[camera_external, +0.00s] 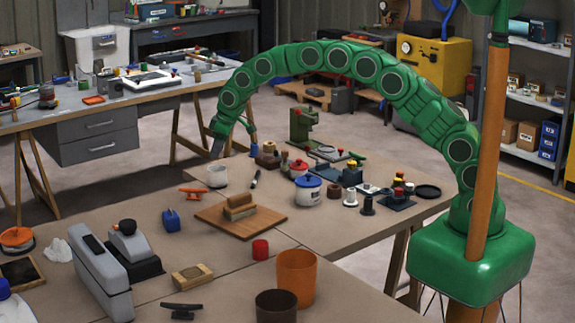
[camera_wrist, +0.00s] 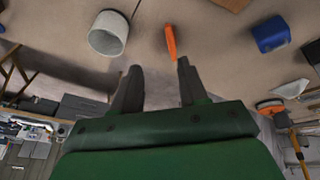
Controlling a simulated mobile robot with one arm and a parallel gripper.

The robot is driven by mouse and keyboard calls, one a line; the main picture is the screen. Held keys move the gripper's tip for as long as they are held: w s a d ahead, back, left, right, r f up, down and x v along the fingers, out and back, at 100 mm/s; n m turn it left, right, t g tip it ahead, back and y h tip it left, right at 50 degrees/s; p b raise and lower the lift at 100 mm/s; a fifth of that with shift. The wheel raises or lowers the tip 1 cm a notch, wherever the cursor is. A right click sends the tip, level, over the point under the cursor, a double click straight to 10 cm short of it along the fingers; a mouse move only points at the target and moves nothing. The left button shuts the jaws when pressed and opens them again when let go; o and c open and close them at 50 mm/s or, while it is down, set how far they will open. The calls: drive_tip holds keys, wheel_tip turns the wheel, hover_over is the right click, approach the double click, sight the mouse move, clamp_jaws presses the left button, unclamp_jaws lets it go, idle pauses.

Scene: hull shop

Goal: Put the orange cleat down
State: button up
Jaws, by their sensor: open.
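The orange cleat (camera_external: 193,191) lies on the brown-topped table, between a white cup and a blue block. In the wrist view the orange cleat (camera_wrist: 170,42) shows as a narrow bar just beyond the fingertips, nearer the right finger. My gripper (camera_external: 216,153) hangs at the end of the green arm, above the table's far edge, behind the cleat and cup. In the wrist view my gripper (camera_wrist: 158,67) has its two dark fingers spread wide, with nothing between them. The cleat appears apart from the fingers.
The white cup (camera_external: 217,176) stands close to the right of the cleat. The blue block (camera_external: 172,220) is in front of it, and a wooden board (camera_external: 240,219) lies to the front right. Bare tabletop surrounds the cleat's left side.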

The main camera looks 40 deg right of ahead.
drive_tip(key=s+d+r+m+g, duration=0.1)
drive_tip(key=s+d+r, duration=0.3)
drive_tip(key=s+d, duration=0.35)
drive_tip(key=s+d+r+m+g+h, duration=0.1)
drive_tip(key=s+d+r, duration=0.4)
drive_tip(key=s+d, duration=0.25)
drive_tip(key=s+d+r+m+g, duration=0.15)
drive_tip(key=s+d+r, duration=0.25)
drive_tip(key=s+d, duration=0.4)
drive_tip(key=s+d+m, duration=0.1)
drive_tip(key=s+d, duration=0.4)
drive_tip(key=s, duration=0.6)
drive_tip(key=s+d+m+g, duration=0.1)
drive_tip(key=s+d, duration=0.4)
drive_tip(key=s, duration=0.7)
drive_tip(key=s+d+m+g, duration=0.1)
drive_tip(key=s+d+m, duration=0.2)
drive_tip(key=s, duration=0.8)
drive_tip(key=shift+s+d+f+h, duration=0.35)
drive_tip(key=shift+s+d+h, duration=0.05)
drive_tip(key=shift+d, duration=0.65)
